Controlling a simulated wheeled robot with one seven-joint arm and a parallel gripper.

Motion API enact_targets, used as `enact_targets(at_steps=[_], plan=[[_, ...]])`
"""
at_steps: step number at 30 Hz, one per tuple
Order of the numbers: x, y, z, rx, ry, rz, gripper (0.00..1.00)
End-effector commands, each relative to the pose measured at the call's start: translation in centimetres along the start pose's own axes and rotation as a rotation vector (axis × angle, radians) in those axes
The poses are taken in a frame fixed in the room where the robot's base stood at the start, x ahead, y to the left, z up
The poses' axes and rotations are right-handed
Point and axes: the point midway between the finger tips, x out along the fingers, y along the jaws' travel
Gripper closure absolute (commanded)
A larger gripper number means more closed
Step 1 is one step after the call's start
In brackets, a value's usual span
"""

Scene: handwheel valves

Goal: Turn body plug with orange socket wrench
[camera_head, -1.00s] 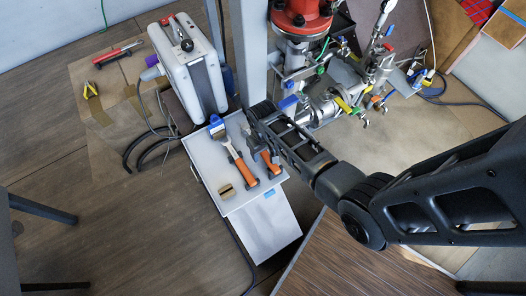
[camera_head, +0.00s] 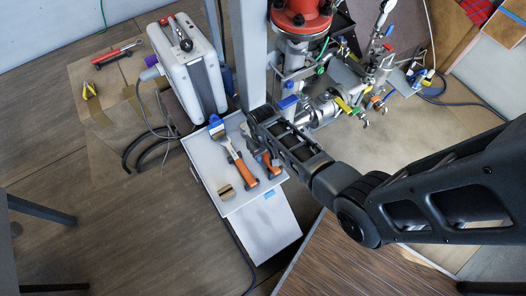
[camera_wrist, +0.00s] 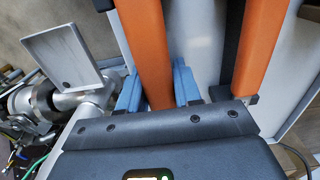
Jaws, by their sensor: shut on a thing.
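My gripper (camera_wrist: 157,88) is shut on an orange handle (camera_wrist: 146,45), with one blue finger on each side of it in the wrist view. The handle looks like that of the orange socket wrench, but its working end is out of that view. A second orange handle (camera_wrist: 262,40) with a dark part beside it lies to the right, apart from the fingers. In the head view, two orange-handled tools lie on the light tray, one at left (camera_head: 241,166) and one at right (camera_head: 271,163) by my arm. My fingertips are hard to make out there. I cannot pick out the body plug.
The valve piping (camera_head: 322,108) and red flange (camera_head: 302,15) are at the upper right, close to my arm. A grey upright post (camera_head: 249,55) stands between them.

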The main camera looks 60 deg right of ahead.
Motion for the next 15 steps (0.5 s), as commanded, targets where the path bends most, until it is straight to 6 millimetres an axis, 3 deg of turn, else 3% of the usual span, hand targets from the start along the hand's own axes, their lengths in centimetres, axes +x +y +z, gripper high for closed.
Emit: enact_targets(at_steps=[15], plan=[[-0.97,0.05,-0.03,0.000,0.001,0.001,1.00]])
